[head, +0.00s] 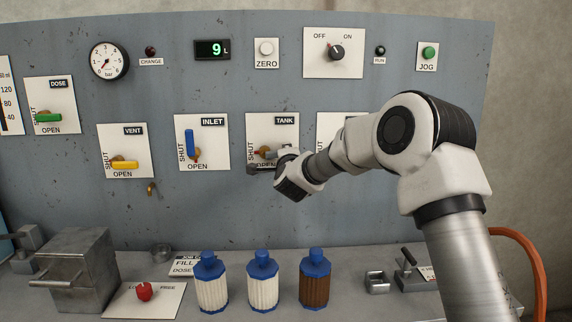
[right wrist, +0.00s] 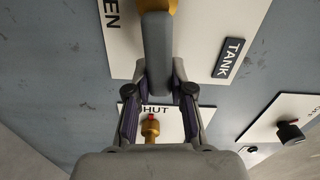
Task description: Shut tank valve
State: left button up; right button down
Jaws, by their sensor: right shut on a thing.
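The tank valve is on the white plate labelled TANK (head: 286,121) in the head view. Its grey lever (right wrist: 157,50) runs from a brass pivot (right wrist: 160,5) towards my right gripper and lies about level, towards the right on the panel. My right gripper (right wrist: 158,80) is shut on the lever's outer end, one finger on each side. In the head view my right gripper (head: 275,165) covers much of the lever and part of the OPEN word. The TANK label (right wrist: 229,58) also shows in the right wrist view. My left gripper is not in view.
The inlet valve's blue lever (head: 190,143) stands upright just left of the tank plate. The yellow vent lever (head: 125,165) is level. Another valve plate (head: 340,122) is partly behind my right arm. Several bottles (head: 262,292) stand on the bench below.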

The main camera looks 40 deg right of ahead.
jog(key=shift+f+m+b, duration=0.45)
jog(key=shift+m+b, duration=0.25)
jog(key=shift+b, duration=0.1)
jog(key=c, duration=1)
grip_release()
jog(key=v, duration=1.2)
jog(key=shift+w, duration=0.1)
